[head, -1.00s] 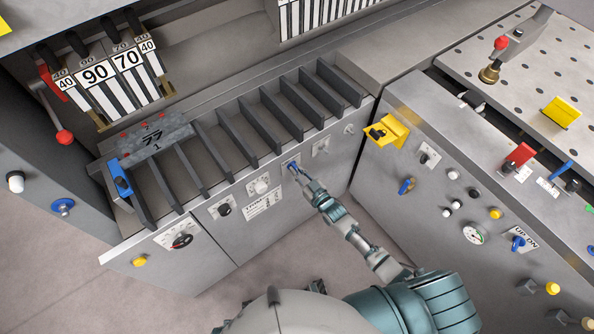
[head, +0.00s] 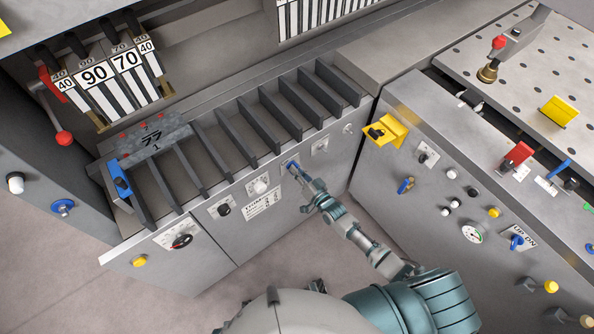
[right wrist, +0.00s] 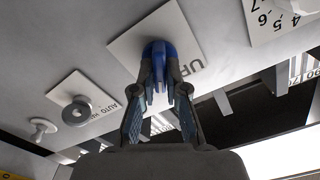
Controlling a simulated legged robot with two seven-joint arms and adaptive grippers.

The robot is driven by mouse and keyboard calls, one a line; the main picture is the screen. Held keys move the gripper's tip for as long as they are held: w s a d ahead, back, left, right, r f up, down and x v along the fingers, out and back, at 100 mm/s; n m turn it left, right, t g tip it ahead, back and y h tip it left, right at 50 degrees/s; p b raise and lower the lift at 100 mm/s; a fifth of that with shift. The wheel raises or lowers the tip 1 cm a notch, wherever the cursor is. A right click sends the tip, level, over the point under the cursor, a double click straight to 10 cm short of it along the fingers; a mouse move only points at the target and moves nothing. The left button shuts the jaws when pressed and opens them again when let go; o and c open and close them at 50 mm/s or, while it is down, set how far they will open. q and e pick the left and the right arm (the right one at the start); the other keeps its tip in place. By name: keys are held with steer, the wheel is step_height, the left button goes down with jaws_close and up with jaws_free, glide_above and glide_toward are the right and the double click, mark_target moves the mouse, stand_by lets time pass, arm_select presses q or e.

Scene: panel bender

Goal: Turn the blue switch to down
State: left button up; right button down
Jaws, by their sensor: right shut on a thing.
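The blue switch (right wrist: 158,50) sits on a white plate in the right wrist view, with the letters "UP" on one side. My right gripper (right wrist: 160,80) is shut on the switch, one finger on each side of its handle. In the head view, the blue switch (head: 291,166) is small on the front panel below the slotted rack, and my right gripper (head: 300,178) reaches it from below right. The fingers partly hide the handle, so its exact setting is hard to read. My left gripper is out of view.
A black knob (head: 223,210) and a white knob (head: 259,187) sit to the left on the same panel. The right cabinet bears another blue switch (head: 517,242) marked "UP DN". Floor is clear below the panel.

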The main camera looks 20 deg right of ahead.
steer(key=shift+s+f, duration=0.25)
steer(key=shift+f, duration=0.25)
steer(key=c, duration=1.2)
jaws_free()
steer(key=shift+w+r, duration=0.15)
steer(key=shift+r, duration=0.05)
steer(key=shift+r, duration=0.1)
steer(key=v, duration=1.2)
steer(key=shift+d, duration=0.1)
